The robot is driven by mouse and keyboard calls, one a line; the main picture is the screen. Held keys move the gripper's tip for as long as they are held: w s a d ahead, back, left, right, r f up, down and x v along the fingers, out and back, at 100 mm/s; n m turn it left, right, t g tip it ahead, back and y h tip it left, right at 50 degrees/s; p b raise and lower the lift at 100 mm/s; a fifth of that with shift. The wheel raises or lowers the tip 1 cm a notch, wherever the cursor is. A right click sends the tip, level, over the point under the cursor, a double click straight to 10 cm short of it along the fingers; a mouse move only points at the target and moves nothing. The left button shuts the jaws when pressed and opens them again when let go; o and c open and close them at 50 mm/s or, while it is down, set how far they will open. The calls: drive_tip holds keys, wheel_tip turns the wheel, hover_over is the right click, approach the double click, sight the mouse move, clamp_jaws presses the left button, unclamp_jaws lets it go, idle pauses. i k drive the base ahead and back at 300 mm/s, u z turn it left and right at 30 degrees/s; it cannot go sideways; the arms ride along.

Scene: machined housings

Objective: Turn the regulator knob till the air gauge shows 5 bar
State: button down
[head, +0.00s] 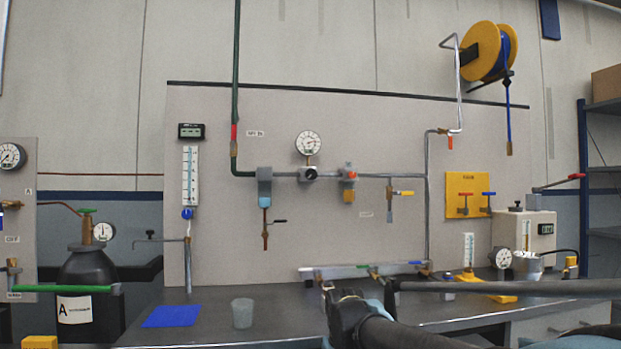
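The round white air gauge (308,142) is on the back panel, above the middle of the grey pipe. Its needle shows, but the scale figures are too small to read. The dark regulator knob (311,174) with a pale centre sits just below the gauge on the pipe. My arm comes in from the lower right. My gripper (341,297) is low in the middle, in front of the bench, well below the knob and apart from it. Its fingers are too small and dark to tell whether they are open or shut.
A filter bowl (264,190) hangs left of the knob, and an orange-topped unit (349,175) stands close on its right. A cup (242,313) stands on the bench.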

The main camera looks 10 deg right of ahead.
sight(310, 173)
drive_tip(key=z, duration=0.5)
drive_tip(key=k, duration=1.15)
drive_tip(key=z, duration=0.45)
drive_tip(key=i, duration=0.7)
drive_tip(key=z, duration=0.05)
